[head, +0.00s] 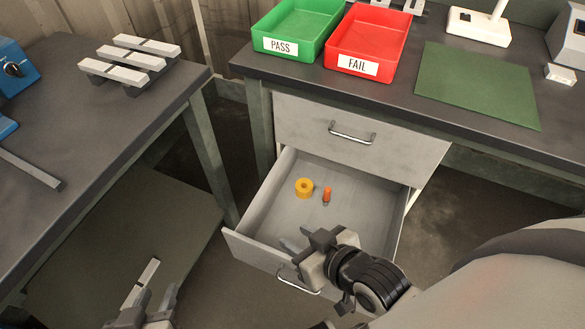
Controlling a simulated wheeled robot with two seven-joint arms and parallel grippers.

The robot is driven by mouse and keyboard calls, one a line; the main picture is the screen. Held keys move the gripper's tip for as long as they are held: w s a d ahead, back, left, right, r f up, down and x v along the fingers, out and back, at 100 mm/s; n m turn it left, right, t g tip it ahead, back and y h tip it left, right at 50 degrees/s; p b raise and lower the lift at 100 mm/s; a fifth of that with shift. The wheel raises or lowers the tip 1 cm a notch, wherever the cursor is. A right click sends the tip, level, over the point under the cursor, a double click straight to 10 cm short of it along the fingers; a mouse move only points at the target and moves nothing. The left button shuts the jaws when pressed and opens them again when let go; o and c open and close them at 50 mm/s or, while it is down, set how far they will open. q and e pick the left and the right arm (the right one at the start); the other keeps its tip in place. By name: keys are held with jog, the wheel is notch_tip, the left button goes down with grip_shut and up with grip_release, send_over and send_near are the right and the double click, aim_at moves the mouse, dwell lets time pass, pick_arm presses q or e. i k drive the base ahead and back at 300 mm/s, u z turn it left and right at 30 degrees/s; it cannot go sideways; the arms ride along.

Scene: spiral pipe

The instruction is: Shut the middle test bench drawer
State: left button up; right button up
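The middle drawer (256,251) of the test bench is pulled well out beneath a closed upper drawer (300,122). Its grey tray holds a yellow ring (304,188) and a small orange piece (327,195). Its front has a metal handle (298,284), partly behind my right gripper. My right gripper (303,240) is over the drawer's front edge, its fingers pointing up and left. Contact and finger gap are unclear. My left gripper (152,300) is at the bottom left, away from the drawer.
A green PASS bin (298,28), a red FAIL bin (367,42) and a green mat (478,84) are on the bench top. A dark table (95,110) with several pale-topped blocks stands left. A gap separates the table and bench.

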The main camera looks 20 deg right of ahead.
aim_at(373, 207)
jog(key=u, duration=0.05)
jog(key=k, duration=0.45)
jog(key=u, duration=0.85)
jog(key=k, duration=0.75)
jog(key=z, duration=1)
jog(key=i, duration=0.5)
jog(key=u, duration=1.1)
jog(key=k, duration=0.85)
jog(key=z, duration=0.85)
jog(key=i, duration=0.55)
jog(key=u, duration=0.05)
